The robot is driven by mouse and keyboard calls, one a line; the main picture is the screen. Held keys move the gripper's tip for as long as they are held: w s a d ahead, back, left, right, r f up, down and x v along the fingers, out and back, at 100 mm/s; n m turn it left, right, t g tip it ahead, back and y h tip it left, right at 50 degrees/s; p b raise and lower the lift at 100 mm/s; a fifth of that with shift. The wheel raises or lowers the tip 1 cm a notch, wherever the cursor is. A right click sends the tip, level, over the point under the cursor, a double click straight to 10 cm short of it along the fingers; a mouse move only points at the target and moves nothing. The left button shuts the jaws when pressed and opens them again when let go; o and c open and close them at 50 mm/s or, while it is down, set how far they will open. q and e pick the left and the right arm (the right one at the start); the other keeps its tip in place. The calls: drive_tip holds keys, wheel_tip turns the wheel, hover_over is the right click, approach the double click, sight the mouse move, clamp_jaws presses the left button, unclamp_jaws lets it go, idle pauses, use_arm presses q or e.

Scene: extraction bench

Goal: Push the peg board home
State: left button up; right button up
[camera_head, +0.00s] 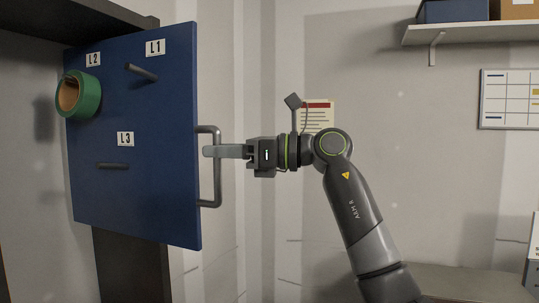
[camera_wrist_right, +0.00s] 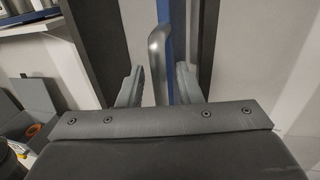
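The blue peg board (camera_head: 160,190) hangs at the left of the head view, with labels L1, L2 and L3. Pegs show at L1 (camera_head: 141,72) and L3 (camera_head: 112,166). A grey bar handle (camera_head: 217,190) stands on the board's right edge. My right gripper (camera_head: 208,152) is at the handle's middle. In the right wrist view its fingers (camera_wrist_right: 159,82) stand apart, one each side of the handle bar (camera_wrist_right: 158,45), with small gaps visible. My left gripper is out of view.
A dark frame (camera_head: 130,265) stands behind and below the board. A wall shelf (camera_head: 470,32) with boxes is at the upper right, and a chart (camera_head: 510,99) hangs below it.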

drive_tip(key=s+d+b, duration=0.1)
drive_tip(key=d+b, duration=0.4)
drive_tip(key=d, duration=1)
drive_tip(key=shift+d, duration=0.3)
drive_tip(key=shift+s, duration=0.1)
